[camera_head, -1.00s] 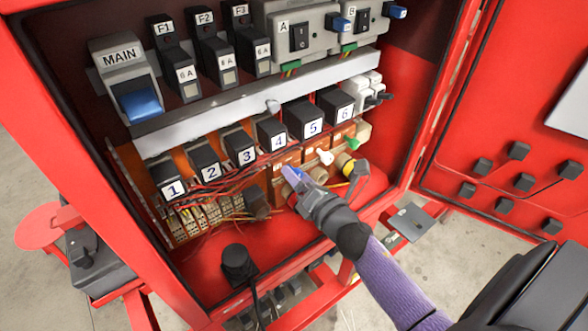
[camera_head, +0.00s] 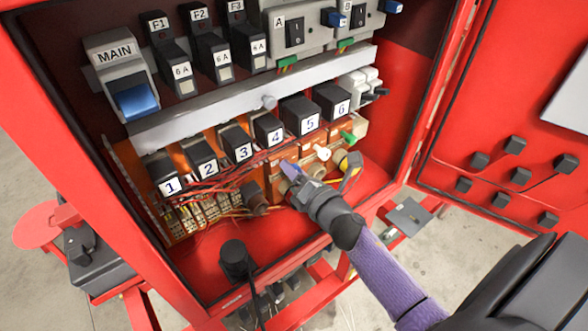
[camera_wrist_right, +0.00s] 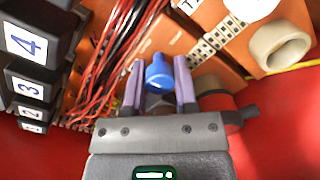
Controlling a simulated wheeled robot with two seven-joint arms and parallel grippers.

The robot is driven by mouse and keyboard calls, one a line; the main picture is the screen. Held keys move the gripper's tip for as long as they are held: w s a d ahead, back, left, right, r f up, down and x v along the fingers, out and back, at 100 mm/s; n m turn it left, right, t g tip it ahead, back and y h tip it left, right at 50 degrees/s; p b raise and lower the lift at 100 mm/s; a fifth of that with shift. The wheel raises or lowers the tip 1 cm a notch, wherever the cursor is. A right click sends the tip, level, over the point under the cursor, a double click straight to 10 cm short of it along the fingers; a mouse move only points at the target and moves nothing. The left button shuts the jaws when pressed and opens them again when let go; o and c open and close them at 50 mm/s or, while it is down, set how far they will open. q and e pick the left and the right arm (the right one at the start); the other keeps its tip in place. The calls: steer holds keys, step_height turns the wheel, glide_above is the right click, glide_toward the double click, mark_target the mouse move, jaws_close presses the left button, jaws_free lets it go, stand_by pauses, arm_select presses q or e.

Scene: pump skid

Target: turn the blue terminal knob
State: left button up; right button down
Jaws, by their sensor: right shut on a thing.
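The blue terminal knob (camera_wrist_right: 159,75) shows between the two fingers of my right gripper in the right wrist view. The fingers lie on either side of it, and the gripper (camera_wrist_right: 160,88) is shut on it. In the head view my right gripper (camera_head: 291,178) reaches in from the lower right to the orange terminal row, below the breaker labelled 4. The knob is mostly hidden by the fingers there. My left gripper is not in view.
A white knob (camera_head: 322,153) and a green knob (camera_head: 348,137) stand on the terminals to the right. Loose red wires (camera_head: 215,184) hang close on the left. The red door (camera_head: 500,130) is open on the right. A black socket (camera_head: 236,258) stands on the cabinet floor.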

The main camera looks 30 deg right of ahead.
steer(key=shift+m, duration=0.3)
steer(key=m+p, duration=0.1)
steer(key=m, duration=0.2)
steer(key=shift+m, duration=0.4)
steer(key=m+p, duration=0.2)
steer(key=m, duration=0.2)
steer(key=shift+m, duration=0.3)
steer(key=m+p, duration=0.1)
steer(key=m, duration=0.3)
steer(key=shift+g+y, duration=0.3)
steer(key=shift+m+p, duration=0.65)
steer(key=shift+m, duration=1.35)
steer(key=shift+c, duration=2)
jaws_free()
